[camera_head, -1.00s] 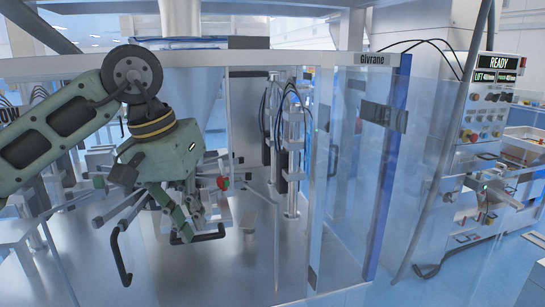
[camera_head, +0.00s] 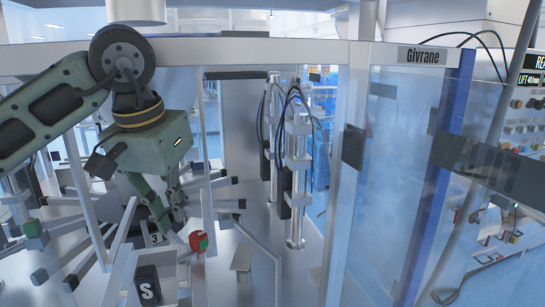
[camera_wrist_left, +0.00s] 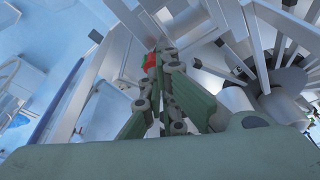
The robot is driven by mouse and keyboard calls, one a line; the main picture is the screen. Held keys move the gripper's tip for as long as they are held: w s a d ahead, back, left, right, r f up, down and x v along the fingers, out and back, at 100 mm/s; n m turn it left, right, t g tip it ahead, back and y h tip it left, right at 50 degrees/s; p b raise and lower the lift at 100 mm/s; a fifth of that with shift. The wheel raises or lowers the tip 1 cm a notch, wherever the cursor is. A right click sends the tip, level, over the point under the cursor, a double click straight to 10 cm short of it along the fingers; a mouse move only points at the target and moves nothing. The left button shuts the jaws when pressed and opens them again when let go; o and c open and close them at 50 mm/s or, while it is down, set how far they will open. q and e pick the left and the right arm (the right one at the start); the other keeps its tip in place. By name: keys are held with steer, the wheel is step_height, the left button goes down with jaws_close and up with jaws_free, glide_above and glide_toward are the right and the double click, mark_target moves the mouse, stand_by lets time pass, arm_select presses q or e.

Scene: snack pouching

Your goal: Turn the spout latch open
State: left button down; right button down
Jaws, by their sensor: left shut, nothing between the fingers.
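My left gripper (camera_head: 171,220) comes down from the upper left among the metal arms of the machine. Its fingers are shut with nothing between them. My right gripper is not in view.
Several grey metal arms (camera_head: 228,204) spread around the gripper. A clear panel with a blue edge (camera_head: 446,170) stands at the right, under the Givrane label (camera_head: 422,56). Vertical cylinders with cables (camera_head: 296,185) stand behind. A black block marked S (camera_head: 148,290) is at the front.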

arm_select(q)
steer(key=b, duration=0.4)
glide_above(191, 252)
steer(key=s, duration=0.2)
steer(key=f, duration=0.4)
steer(key=a+f, duration=0.1)
steer(key=shift+w+f, duration=0.2)
steer(key=shift+f, duration=0.2)
steer(key=shift+s+f, duration=0.15)
steer(key=shift+f, duration=0.05)
steer(key=shift+w+d+p, duration=0.3)
steer(key=shift+w+p, duration=0.05)
steer(key=shift+p, duration=0.15)
steer(key=shift+s+d+p, duration=0.2)
steer(key=shift+d+p, duration=0.2)
steer(key=shift+d, duration=0.1)
steer(key=shift+s+d+p, duration=0.15)
steer(key=shift+d+p, duration=0.15)
steer(key=shift+p, duration=0.05)
steer(key=shift+d+f, duration=0.15)
steer(key=shift+d, duration=0.25)
